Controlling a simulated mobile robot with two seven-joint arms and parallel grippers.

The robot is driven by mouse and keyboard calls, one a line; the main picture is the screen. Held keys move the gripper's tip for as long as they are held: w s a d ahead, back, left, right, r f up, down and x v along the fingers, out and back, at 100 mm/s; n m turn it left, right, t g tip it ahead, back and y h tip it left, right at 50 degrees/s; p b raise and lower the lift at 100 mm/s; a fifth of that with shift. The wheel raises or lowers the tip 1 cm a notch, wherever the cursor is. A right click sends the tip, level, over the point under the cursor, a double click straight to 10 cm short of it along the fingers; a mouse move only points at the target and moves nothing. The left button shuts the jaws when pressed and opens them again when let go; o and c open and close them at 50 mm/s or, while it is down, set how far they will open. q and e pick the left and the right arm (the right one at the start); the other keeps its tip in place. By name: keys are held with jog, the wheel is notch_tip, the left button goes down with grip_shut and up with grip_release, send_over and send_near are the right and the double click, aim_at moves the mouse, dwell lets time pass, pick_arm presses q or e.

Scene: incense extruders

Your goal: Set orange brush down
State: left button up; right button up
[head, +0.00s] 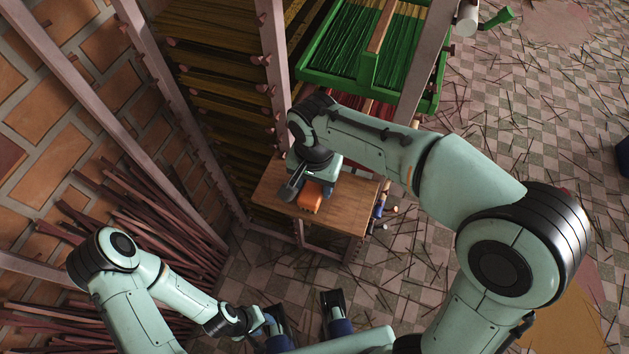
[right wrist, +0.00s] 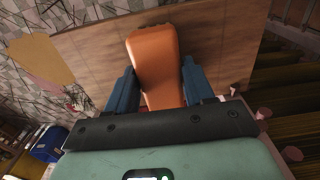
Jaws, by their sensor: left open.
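The orange brush (head: 310,197) is over the small wooden table (head: 348,212), just under my right gripper in the head view. In the right wrist view the brush (right wrist: 155,55) lies between the blue fingers of my right gripper (right wrist: 160,88), which press close along both its sides. The wooden tabletop (right wrist: 222,45) is right behind it; I cannot tell whether the brush touches it. The brush's near end is hidden by the gripper body. My left gripper (head: 307,314) is open and empty, low in the head view, apart from the table.
A green tray (head: 312,74) of thin sticks stands on the rack behind the table. Shelves of yellow sticks (head: 225,100) rise at the left. Dark red sticks (head: 150,220) lean by the brick wall. Loose sticks litter the tiled floor. Bare tabletop shows on both sides of the brush.

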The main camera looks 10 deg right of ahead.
aim_at(315, 185)
jog(key=o, duration=0.4)
jog(key=shift+c, duration=0.2)
notch_tip(315, 185, up, 12)
jog(key=p, duration=0.2)
jog(key=shift+p, duration=0.35)
